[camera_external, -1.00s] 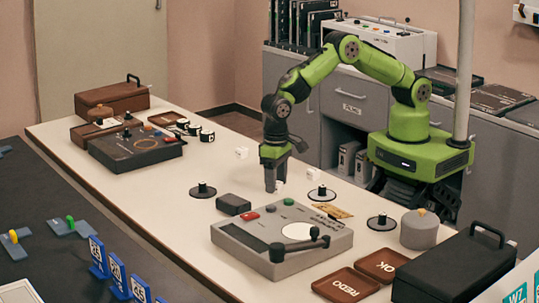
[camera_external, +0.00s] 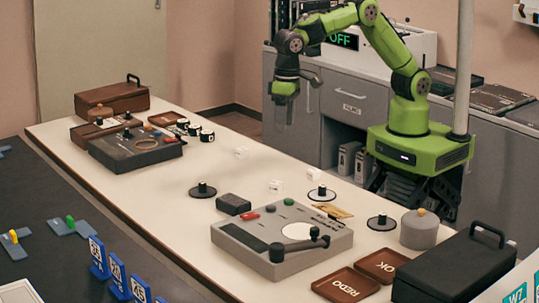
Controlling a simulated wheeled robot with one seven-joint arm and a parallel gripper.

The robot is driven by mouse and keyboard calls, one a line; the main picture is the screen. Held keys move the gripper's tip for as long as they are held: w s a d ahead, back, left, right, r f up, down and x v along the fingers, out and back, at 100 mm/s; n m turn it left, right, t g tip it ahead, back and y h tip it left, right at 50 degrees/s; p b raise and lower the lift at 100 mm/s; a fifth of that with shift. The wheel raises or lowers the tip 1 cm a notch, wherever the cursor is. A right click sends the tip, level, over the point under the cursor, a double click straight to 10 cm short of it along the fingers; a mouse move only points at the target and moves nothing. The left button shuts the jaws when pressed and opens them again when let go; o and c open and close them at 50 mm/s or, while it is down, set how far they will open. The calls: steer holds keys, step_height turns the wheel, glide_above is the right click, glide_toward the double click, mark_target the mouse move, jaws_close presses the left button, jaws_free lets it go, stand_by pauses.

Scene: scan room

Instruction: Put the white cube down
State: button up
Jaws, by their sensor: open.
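A white cube (camera_external: 275,186) rests on the pale table, left of a round black-knobbed disc and behind the grey device. A second white cube (camera_external: 241,153) sits farther back to the left. Another small white cube (camera_external: 313,174) stands near the knobbed disc (camera_external: 321,194). My gripper (camera_external: 284,122) is raised well above the table, pointing down, open and empty. It is clear of all the cubes.
The grey device (camera_external: 300,262) with a lever and buttons stands at the front of the table (camera_external: 140,204). A small dark block (camera_external: 233,204) and a knobbed disc (camera_external: 202,190) lie near it. Brown trays (camera_external: 345,285) and a black case (camera_external: 455,268) are front right. The table's middle left is mostly free.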

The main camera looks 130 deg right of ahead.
steer(key=s+a+r+n+t, duration=0.2)
steer(key=s+r+n, duration=0.1)
steer(key=s+r, duration=0.55)
steer(key=s+a+r+n+t, duration=0.1)
steer(key=s+a+n+t, duration=0.2)
steer(key=s, duration=2)
steer(key=n, duration=0.5)
steer(key=shift+r+n, duration=0.2)
steer(key=shift+n, duration=0.2)
steer(key=shift+o, duration=0.5)
steer(key=shift+a, duration=0.1)
